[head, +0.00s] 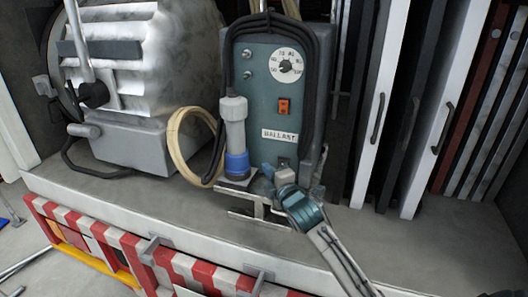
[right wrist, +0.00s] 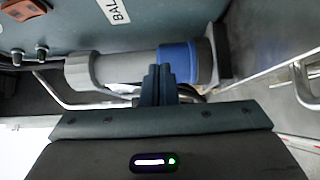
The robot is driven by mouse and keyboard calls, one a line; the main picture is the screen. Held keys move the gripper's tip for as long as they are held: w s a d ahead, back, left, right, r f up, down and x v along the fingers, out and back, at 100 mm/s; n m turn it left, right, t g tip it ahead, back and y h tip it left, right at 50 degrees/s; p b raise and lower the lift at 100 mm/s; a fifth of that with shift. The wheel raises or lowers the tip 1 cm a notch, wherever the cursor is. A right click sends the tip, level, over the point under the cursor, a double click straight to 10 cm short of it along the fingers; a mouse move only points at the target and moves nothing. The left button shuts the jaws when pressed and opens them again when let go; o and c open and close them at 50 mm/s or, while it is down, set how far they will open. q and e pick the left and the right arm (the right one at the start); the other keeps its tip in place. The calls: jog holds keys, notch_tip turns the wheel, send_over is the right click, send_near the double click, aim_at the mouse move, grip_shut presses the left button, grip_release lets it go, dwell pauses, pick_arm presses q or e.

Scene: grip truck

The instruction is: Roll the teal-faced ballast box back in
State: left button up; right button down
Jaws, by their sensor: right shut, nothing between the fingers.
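The ballast box (head: 258,105) stands upright on the truck bed, its teal face towards me, with a dial, an orange switch and a BALLAST label. Black cable drapes over its top. A grey and blue connector (head: 235,135) hangs at its left front; it also shows in the right wrist view (right wrist: 185,65). My right gripper (head: 268,171) is shut and empty, low in front of the box face, right of the connector. In the right wrist view its closed fingers (right wrist: 158,84) overlap the connector; I cannot tell whether they touch. My left gripper is not in view.
A large silver lamp (head: 150,75) stands left of the box, with a coiled cream cable (head: 178,150) between. White and dark upright panels (head: 378,105) with handles stand right. A metal bracket (head: 255,208) lies at the bed's front edge, above a red-and-white striped board (head: 110,250).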

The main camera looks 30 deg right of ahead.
jog(key=p, duration=0.2)
send_near(259, 148)
jog(key=w+a, duration=0.3)
jog(key=w+d, duration=0.1)
jog(key=w+d+p, duration=0.1)
jog(key=shift+w+d+r, duration=0.2)
jog(key=shift+d, duration=0.1)
jog(key=shift+w+d+f+p, duration=0.15)
jog(key=shift+w+d+p, duration=0.15)
jog(key=shift+d+p, duration=0.1)
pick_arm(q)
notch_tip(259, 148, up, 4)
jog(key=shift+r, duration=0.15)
pick_arm(e)
jog(key=shift+d, duration=0.1)
